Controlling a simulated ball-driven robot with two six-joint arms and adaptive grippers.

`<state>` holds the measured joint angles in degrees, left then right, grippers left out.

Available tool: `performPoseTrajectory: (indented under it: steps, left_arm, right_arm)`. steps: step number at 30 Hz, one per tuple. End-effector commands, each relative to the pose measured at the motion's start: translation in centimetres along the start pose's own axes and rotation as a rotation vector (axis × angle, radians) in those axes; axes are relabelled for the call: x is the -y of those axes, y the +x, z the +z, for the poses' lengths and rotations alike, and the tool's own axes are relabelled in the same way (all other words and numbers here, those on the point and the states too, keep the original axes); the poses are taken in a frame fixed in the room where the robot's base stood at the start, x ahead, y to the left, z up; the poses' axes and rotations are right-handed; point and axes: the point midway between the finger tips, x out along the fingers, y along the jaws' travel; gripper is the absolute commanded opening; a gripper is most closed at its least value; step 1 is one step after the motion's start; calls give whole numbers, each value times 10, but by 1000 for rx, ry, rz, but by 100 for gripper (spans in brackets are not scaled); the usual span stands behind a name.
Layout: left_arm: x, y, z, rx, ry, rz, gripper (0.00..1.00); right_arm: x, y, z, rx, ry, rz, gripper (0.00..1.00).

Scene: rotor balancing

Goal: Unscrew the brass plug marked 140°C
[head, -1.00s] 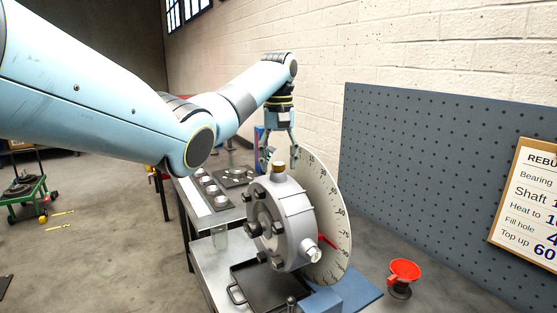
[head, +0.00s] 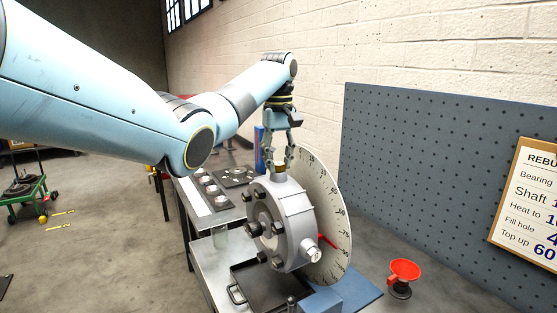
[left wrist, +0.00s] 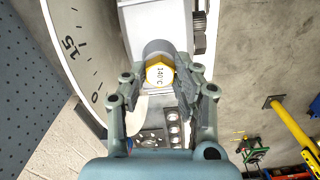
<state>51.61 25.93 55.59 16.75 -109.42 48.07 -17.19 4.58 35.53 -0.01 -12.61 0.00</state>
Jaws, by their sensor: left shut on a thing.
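The brass plug marked 140°C (left wrist: 160,74) sits in a grey boss on top of the grey round housing (head: 287,213). In the left wrist view its hexagonal face and its lettering show between my fingers. My left gripper (head: 279,168) points down over the top of the housing and is shut on the plug; in the left wrist view its fingers (left wrist: 157,82) lie on both sides of it. My right gripper is not in view.
A white dial disc (head: 334,225) with a red pointer stands right behind the housing. A black tray (head: 262,286) lies below it. A red funnel (head: 405,270) stands at the right. A blue can (head: 259,141) stands behind the gripper. A pegboard (head: 430,190) lines the wall.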

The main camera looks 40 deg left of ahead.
Motion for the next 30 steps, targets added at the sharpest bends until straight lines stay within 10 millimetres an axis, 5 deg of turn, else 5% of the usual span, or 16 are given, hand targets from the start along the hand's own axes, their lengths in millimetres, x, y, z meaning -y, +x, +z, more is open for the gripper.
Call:
performPoseTrajectory:
  steps: [5, 24, 30]
  left_arm:
    - [0, 0, 0, 0, -165, 1, 0]
    - [0, -2, 0, 0, -1368, 0, 0]
    - [0, -2, 0, 0, -1586, 0, 0]
  right_arm:
    - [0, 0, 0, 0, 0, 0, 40]
    - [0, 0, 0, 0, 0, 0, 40]
    - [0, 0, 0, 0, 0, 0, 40]
